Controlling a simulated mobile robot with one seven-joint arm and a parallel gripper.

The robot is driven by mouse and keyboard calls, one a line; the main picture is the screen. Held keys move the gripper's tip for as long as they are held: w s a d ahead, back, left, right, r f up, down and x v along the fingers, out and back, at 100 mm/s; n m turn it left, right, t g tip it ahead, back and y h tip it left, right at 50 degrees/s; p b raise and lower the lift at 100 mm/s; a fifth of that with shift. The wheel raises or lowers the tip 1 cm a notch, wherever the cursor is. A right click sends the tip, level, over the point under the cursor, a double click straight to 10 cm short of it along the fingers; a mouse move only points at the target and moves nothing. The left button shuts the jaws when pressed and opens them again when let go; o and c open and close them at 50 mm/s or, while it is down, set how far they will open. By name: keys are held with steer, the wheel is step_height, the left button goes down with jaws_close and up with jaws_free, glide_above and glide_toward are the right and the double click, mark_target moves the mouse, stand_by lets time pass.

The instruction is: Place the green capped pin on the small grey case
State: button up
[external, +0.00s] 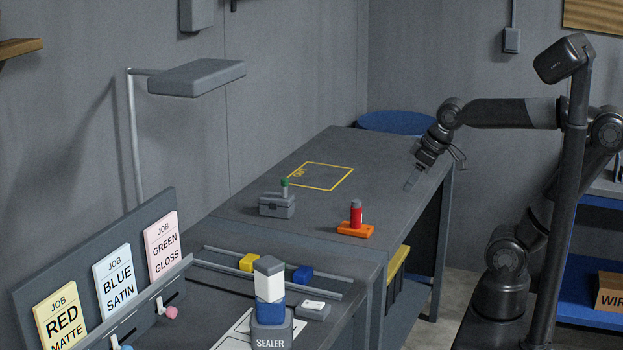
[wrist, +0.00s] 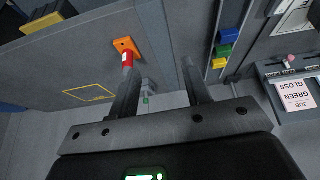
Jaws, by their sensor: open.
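The small grey case (external: 277,206) sits on the far table, left of its middle. The green capped pin (external: 285,183) is upright at the top of the case and appears to stand on it; its foot is too small to make out. In the wrist view the case (wrist: 149,85) and the pin's green cap (wrist: 146,100) show small between my fingers, at a distance. My gripper (external: 411,184) is open and empty, above the right side of the table, well apart from both. It also shows in the wrist view (wrist: 158,72).
A red pin (external: 356,214) stands on an orange block (external: 355,230) nearer the table's front. A yellow outlined square (external: 320,176) on the table is empty. A sealer bottle (external: 269,300), rails with coloured blocks and job cards occupy the near bench.

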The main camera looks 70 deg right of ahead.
steer(key=s+f, duration=0.3)
steer(key=shift+s+a+f, duration=0.2)
steer(key=shift+s, duration=0.1)
stand_by(1.1)
